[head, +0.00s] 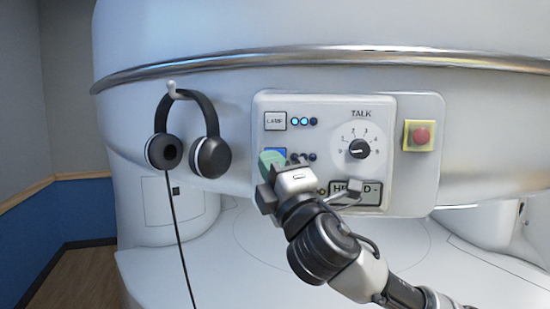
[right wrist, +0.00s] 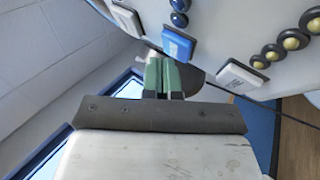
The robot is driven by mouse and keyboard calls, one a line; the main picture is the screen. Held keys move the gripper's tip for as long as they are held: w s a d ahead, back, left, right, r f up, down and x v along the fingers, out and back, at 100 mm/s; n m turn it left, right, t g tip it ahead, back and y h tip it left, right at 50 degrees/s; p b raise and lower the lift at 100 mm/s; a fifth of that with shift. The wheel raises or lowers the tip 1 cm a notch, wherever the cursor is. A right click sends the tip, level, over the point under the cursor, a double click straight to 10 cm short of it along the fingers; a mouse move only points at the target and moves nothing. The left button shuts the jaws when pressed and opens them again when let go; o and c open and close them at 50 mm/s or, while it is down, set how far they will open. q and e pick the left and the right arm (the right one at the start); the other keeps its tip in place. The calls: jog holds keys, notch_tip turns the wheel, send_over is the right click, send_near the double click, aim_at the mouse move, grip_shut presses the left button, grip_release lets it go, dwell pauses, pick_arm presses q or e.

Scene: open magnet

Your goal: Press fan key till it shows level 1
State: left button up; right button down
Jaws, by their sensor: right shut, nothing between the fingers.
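The blue key (head: 274,155), which I take for the fan key, sits in the middle row of the control panel (head: 385,195). It is mostly covered by my right gripper (head: 271,160) in the head view; its label is not readable. In the right wrist view the blue key (right wrist: 178,46) lies just beyond the shut green fingertips (right wrist: 172,68). I cannot tell if they touch it. Small indicator lights (head: 304,158) to the right of the key look dark in the head view, some partly hidden. My left gripper is not in view.
Above is the LAMP key (head: 275,121) with two lit lights. A TALK dial (head: 359,148) and a red button on yellow (head: 421,135) sit to the right. Headphones (head: 188,145) hang at the left, their cable dropping down. A white key (right wrist: 241,78) lies beside the blue one.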

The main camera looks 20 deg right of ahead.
jog(key=shift+w+d, duration=0.2)
jog(key=shift+w, duration=0.25)
dwell(0.4)
jog(key=shift+s, duration=0.1)
jog(key=shift+s+a, duration=0.3)
jog(key=shift+s, duration=0.4)
jog(key=s, duration=0.1)
jog(key=s+a, duration=0.1)
jog(key=s, duration=0.1)
jog(key=s+a, duration=0.1)
jog(key=shift+s, duration=0.3)
dwell(0.6)
